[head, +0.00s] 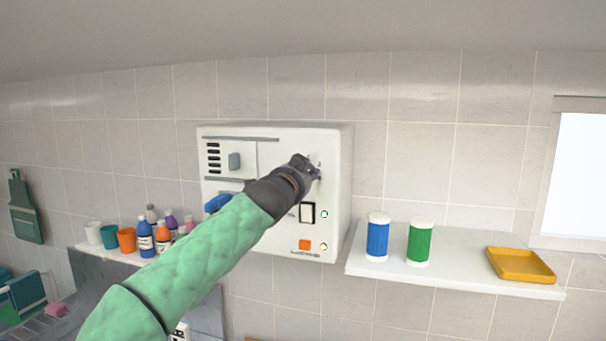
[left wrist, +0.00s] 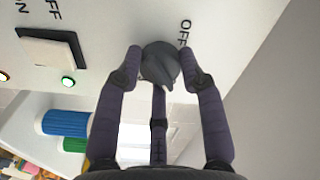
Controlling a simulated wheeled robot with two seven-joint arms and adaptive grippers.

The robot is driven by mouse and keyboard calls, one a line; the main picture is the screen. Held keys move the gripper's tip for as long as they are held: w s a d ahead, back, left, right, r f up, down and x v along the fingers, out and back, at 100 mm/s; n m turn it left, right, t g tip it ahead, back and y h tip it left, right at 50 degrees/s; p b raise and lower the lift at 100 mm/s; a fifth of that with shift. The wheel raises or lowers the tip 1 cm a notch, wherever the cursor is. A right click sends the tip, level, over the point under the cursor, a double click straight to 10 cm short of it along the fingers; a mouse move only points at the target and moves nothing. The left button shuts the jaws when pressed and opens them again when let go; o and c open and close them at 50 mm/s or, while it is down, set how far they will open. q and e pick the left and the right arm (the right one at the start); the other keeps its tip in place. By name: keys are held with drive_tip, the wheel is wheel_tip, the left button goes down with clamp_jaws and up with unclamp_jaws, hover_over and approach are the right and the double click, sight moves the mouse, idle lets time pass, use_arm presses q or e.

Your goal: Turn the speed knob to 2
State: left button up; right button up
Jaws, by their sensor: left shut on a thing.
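The dark grey speed knob (left wrist: 160,66) sits on the white control panel, with "OFF" lettering beside it in the left wrist view. My left gripper (left wrist: 163,70) has its fingers on both sides of the knob and is shut on it. In the head view my left gripper (head: 312,168) is at the upper right of the white control box (head: 340,210) and hides most of the knob. The number marks around the knob cannot be read. My right gripper is not in view.
The panel also carries a rocker switch (head: 307,212), an orange button (head: 305,244), a blue handle (head: 218,203) and a grey knob (head: 234,161). A shelf (head: 460,281) at right holds blue (head: 377,240) and green (head: 419,245) canisters and a yellow tray (head: 521,265). Bottles stand at left.

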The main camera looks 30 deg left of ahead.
use_arm(q)
drive_tip(key=shift+s+r+m, duration=0.15)
drive_tip(key=shift+r+m, duration=0.2)
drive_tip(key=shift+m, duration=0.15)
drive_tip(key=o, duration=1.2)
drive_tip(key=shift+c, duration=0.2)
drive_tip(key=shift+w+d+f, duration=0.1)
drive_tip(key=shift+w+f, duration=0.05)
drive_tip(key=shift+w, duration=0.05)
drive_tip(key=shift+s+f, duration=0.1)
drive_tip(key=shift+s, duration=0.05)
drive_tip(key=v, duration=1.1)
drive_tip(key=shift+s, duration=0.35)
